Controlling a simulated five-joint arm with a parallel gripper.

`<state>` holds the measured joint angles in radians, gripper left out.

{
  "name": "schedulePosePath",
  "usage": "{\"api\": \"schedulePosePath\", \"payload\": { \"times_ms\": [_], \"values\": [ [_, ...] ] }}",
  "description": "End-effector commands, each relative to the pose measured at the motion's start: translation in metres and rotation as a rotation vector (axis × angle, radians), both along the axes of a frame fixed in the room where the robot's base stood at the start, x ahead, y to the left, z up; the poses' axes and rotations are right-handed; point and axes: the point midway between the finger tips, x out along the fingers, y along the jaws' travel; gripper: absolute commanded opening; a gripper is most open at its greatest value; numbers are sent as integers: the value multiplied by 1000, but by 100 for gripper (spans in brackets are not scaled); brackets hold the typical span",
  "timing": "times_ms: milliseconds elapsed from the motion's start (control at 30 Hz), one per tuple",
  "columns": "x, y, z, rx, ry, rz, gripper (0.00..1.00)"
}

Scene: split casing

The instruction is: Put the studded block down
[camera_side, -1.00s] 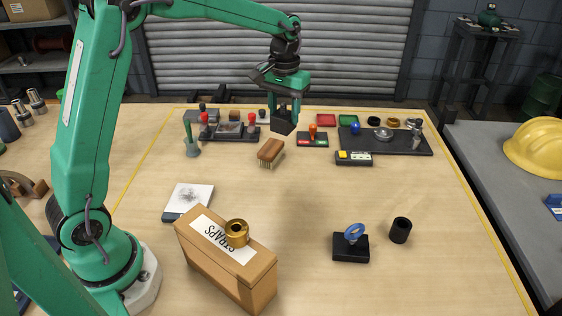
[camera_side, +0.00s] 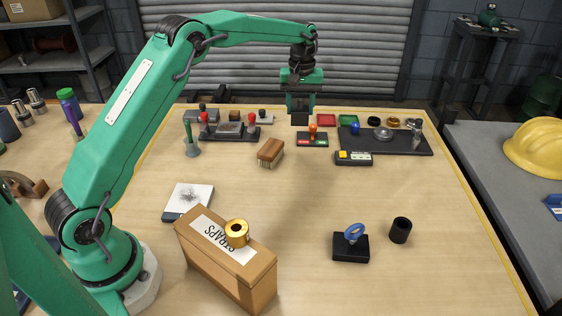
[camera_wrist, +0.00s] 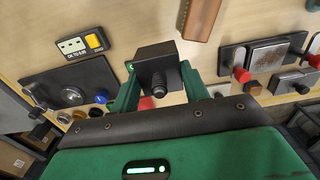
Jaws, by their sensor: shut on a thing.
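The studded block (camera_side: 299,119) is a dark block between the fingers of my gripper (camera_side: 300,107). In the wrist view the block (camera_wrist: 152,55) has a dark stud pointing back toward the camera. The green fingertips (camera_wrist: 158,84) are shut on it from both sides. In the side view the block hangs near the back of the table, beside and slightly above the orange-knobbed piece with red and green labels (camera_side: 312,140). Its exact height above the table is hard to tell.
A wooden brush (camera_side: 270,151) lies in front and to the left. A dark clamp plate with red knobs (camera_side: 230,135) is on the left, a dark tray with a blue knob (camera_side: 400,146) on the right. A small yellow-button box (camera_side: 353,159) is nearby. The middle of the table is clear.

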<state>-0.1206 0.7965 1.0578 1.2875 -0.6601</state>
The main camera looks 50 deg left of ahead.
Motion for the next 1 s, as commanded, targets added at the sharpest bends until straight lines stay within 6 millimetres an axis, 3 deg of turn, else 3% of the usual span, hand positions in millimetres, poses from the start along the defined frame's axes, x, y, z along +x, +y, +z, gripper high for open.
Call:
{"api": "schedulePosePath", "payload": {
  "times_ms": [267, 467, 1000],
  "values": [
    [2, 3, 1, 1, -6, 7, 0],
    [6, 16, -8, 1, -5, 8, 0],
    [23, 86, -51, 1, -4, 8, 0]
  ]
}}
